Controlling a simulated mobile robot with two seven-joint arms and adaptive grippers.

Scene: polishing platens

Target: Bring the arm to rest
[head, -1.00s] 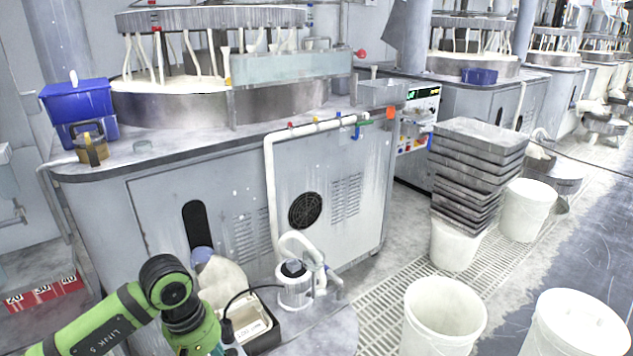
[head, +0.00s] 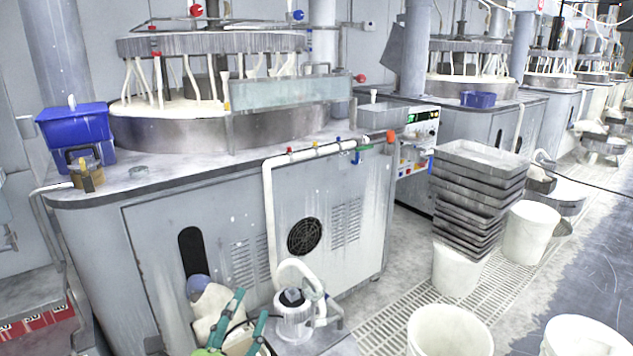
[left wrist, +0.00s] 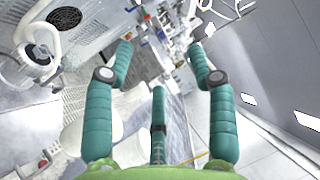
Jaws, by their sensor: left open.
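My left gripper (head: 251,304) shows at the bottom edge of the head view, with teal fingers spread apart. It is in front of the grey machine cabinet, left of the small white pump (head: 293,318). In the left wrist view, my left gripper (left wrist: 160,60) has its teal fingers apart, with nothing between them. The rest of the left arm is below the head view. My right gripper is not in view.
A grey polishing machine (head: 150,250) fills the left, with a blue box (head: 75,128) on its top. Stacked grey trays (head: 480,185) stand on a white bucket at the right. More white buckets (head: 450,335) stand on the floor. Grated floor (head: 385,325) lies between.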

